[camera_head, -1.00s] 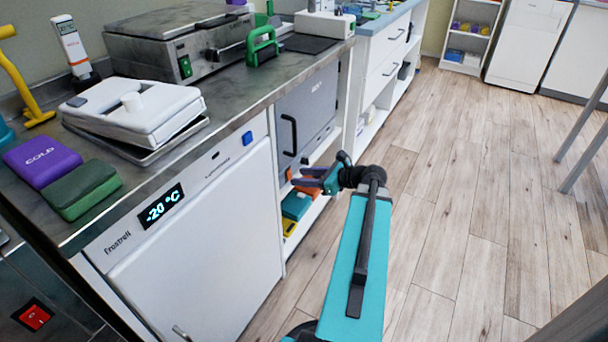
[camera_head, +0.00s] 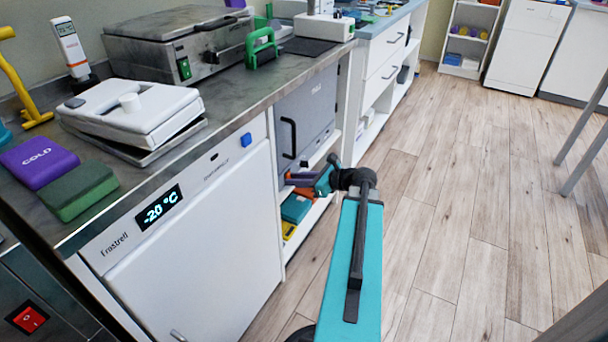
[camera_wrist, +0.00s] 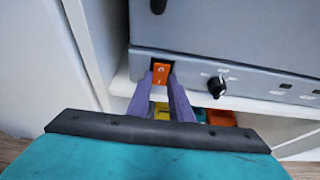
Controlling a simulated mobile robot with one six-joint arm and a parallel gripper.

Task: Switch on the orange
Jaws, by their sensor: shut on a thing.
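The orange rocker switch (camera_wrist: 160,69) is set in the lower left corner of a grey cabinet's front in the wrist view. My gripper (camera_wrist: 161,80) has its two purple fingers at the left and right sides of the switch, shut on it. The upper face of the switch shows between the fingertips.
A black knob (camera_wrist: 216,87) is right of the switch. Below is a shelf with coloured boxes (camera_head: 296,207). The white Frostreli freezer (camera_head: 205,250) stands to the left. A red switch (camera_head: 28,319) is at the lower left. The wooden floor (camera_head: 450,200) is clear.

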